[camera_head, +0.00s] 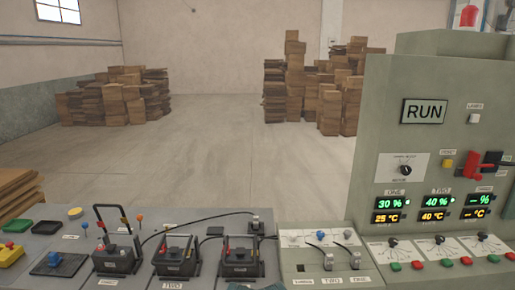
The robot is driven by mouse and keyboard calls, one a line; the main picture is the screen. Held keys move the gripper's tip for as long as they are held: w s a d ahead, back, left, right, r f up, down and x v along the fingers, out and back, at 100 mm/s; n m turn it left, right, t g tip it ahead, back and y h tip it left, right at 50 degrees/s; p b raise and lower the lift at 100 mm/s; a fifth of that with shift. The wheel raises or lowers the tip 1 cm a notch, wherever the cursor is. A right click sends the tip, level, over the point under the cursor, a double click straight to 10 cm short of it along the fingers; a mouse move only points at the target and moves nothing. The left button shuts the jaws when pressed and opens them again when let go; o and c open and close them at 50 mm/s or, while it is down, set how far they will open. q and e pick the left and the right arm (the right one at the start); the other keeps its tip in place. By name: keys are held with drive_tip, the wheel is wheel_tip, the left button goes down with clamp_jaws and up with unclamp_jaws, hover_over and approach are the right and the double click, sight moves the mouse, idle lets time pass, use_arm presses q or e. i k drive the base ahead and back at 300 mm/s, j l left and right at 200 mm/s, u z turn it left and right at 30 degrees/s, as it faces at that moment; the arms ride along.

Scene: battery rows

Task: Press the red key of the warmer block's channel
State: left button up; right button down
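On the panel (380,150) at right, display ONE (390,203) reads 30 % and 25 °C. Display TWO (438,201) reads 40 % and 40 °C, the higher temperature. Display THREE (480,199) shows dashes. Below are pairs of green and red keys: left red key (417,265), middle red key (466,260), right red key (510,256). Three dark battery blocks stand on the bench: left block (117,258), middle block (175,258), labelled TWO, and right block (240,260). Neither gripper is clearly in view; a small grey shape at the bottom edge cannot be identified.
Black cables run from the blocks toward a small connector (256,226). A switch plate (332,238) with levers is beside them. A yellow box with a red button (10,252) is at far left. The panel has a red lever (478,170) and a RUN sign (424,111).

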sight(466, 260)
drive_tip(key=z, duration=0.25)
drive_tip(key=i+l+z, duration=0.15)
drive_tip(key=l+z, duration=0.25)
drive_tip(key=i+l+z, duration=0.2)
drive_tip(key=z, duration=0.15)
drive_tip(key=i+l+z, duration=0.2)
drive_tip(key=i+l, duration=0.65)
